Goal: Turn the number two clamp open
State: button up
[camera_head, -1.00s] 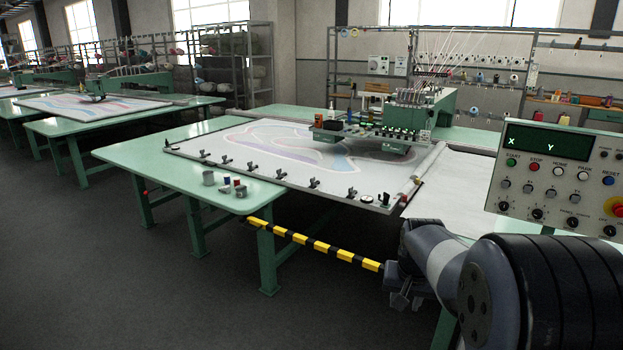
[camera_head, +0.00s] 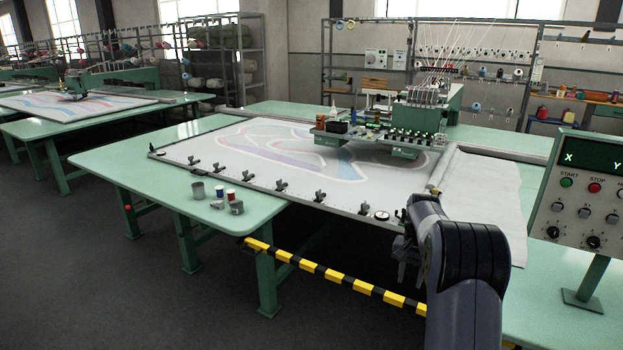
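Several dark clamps stand in a row along the front edge of the tufting frame (camera_head: 262,183). They include one at the left (camera_head: 192,160), one near the middle (camera_head: 281,186) and ones further right (camera_head: 319,196) and (camera_head: 365,208). No numbers are readable, so I cannot tell which is number two or how far each is turned. My gripper (camera_head: 402,270) hangs at the frame's front right corner, beside the right end of the row, with no clamp visibly held. My arm hides part of that corner. The fingers are small and dark; I cannot tell whether they are open.
A yellow-black striped bar (camera_head: 333,275) runs below the front edge. A control panel (camera_head: 590,205) stands at right. The tufting head (camera_head: 385,140) is over the cloth.

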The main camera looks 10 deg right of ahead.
aim_at(318, 196)
jog(key=i+j, duration=0.2)
jog(key=i, duration=0.3)
jog(key=i+j, duration=0.15)
jog(key=i, duration=0.4)
jog(key=i+j, duration=0.2)
jog(key=i, duration=0.3)
jog(key=i+j, duration=0.2)
jog(key=i, duration=0.3)
jog(key=i+j+z, duration=0.1)
jog(key=i, duration=0.4)
jog(key=j, duration=0.1)
